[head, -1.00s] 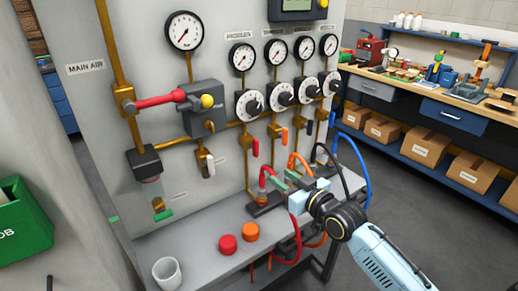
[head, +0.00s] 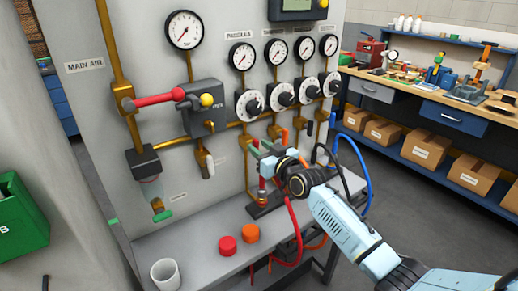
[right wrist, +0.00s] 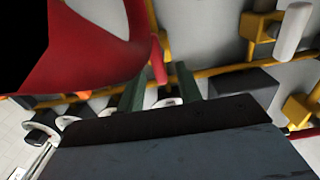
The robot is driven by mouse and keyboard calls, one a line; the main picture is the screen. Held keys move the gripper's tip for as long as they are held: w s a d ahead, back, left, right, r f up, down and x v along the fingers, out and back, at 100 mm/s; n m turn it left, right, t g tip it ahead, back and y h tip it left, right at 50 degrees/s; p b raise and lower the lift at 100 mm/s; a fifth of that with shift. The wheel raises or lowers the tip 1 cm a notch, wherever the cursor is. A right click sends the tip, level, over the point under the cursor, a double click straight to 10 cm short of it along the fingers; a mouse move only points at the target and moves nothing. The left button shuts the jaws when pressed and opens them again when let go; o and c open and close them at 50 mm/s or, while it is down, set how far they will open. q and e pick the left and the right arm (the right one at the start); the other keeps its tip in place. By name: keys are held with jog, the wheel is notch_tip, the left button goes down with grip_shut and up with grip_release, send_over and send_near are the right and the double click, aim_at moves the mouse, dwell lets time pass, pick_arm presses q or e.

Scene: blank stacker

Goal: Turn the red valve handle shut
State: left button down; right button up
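A long red valve handle (head: 155,100) lies nearly level at the MAIN AIR pipe on the left of the grey panel. My right gripper (head: 258,157) is well to its right, close to the panel below the dials. It covers most of the small red lever seen there earlier. In the right wrist view the green fingers (right wrist: 160,78) stand apart, with a small red piece (right wrist: 157,58) between or just beyond their tips. I cannot tell whether they touch it. My left gripper is not in view.
A red hose (head: 294,225) hangs beside my right gripper, and a large red shape fills the wrist view's upper left. A blue hose (head: 364,180) is to the right. A red button (head: 227,245), an orange button (head: 250,232) and a white cup (head: 166,274) are on the shelf.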

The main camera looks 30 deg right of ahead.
jog(key=shift+w+a, duration=0.1)
jog(key=shift+w, duration=0.35)
grip_shut()
jog(key=shift+m, duration=0.3)
jog(key=m, duration=0.5)
jog(key=d+f+m, duration=0.1)
jog(key=m, duration=0.5)
jog(key=f+m, duration=0.1)
jog(key=m, duration=0.5)
jog(key=shift+d, duration=0.15)
jog(key=shift+m, duration=0.3)
dwell(0.4)
